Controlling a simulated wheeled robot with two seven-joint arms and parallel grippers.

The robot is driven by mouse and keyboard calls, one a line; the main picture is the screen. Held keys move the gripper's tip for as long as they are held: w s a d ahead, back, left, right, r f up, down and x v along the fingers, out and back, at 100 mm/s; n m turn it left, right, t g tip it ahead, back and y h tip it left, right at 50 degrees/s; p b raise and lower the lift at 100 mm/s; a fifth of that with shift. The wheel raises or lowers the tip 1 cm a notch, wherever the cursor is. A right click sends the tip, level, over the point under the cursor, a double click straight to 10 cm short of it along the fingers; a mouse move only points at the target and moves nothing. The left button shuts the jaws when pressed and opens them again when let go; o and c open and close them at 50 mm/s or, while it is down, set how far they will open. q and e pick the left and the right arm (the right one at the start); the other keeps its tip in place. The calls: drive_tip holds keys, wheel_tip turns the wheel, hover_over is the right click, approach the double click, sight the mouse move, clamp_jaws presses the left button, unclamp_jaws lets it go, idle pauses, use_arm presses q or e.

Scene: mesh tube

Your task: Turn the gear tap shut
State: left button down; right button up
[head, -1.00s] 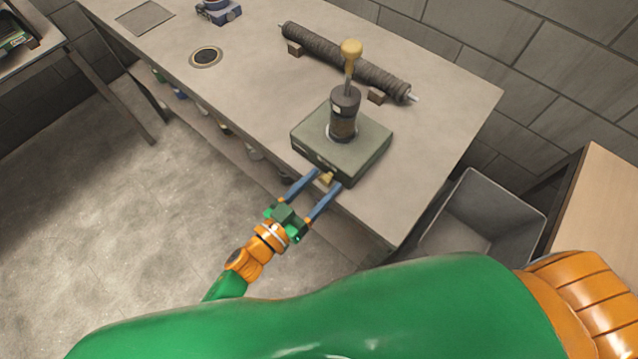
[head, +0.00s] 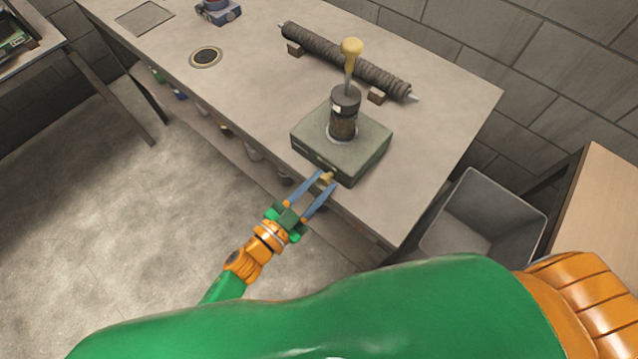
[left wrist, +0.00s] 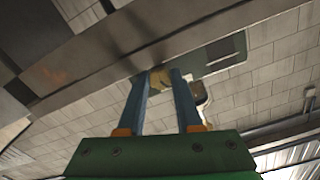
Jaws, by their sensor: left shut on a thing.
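The gear tap (head: 327,177) is a small yellow knob on the front face of a green-grey box (head: 345,150) on the bench. My left gripper (head: 328,179) reaches it from the front, and its two blue fingers are shut on the tap, one on each side. In the left wrist view the tap (left wrist: 160,79) shows between the fingertips (left wrist: 158,76), partly hidden by them. A dark cylinder (head: 343,113) with a yellow ball-topped lever (head: 351,48) stands upright on the box. My right gripper is not in view.
A ribbed dark roller (head: 345,60) lies on small blocks behind the box. A round drain (head: 206,57) and a blue-grey device (head: 217,11) are farther left on the bench (head: 250,90). A grey bin (head: 480,220) stands to the right of the bench.

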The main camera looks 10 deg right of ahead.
use_arm(q)
drive_tip(key=c, duration=0.6)
unclamp_jaws()
drive_tip(key=v, duration=0.7)
drive_tip(key=shift+s+a, duration=0.1)
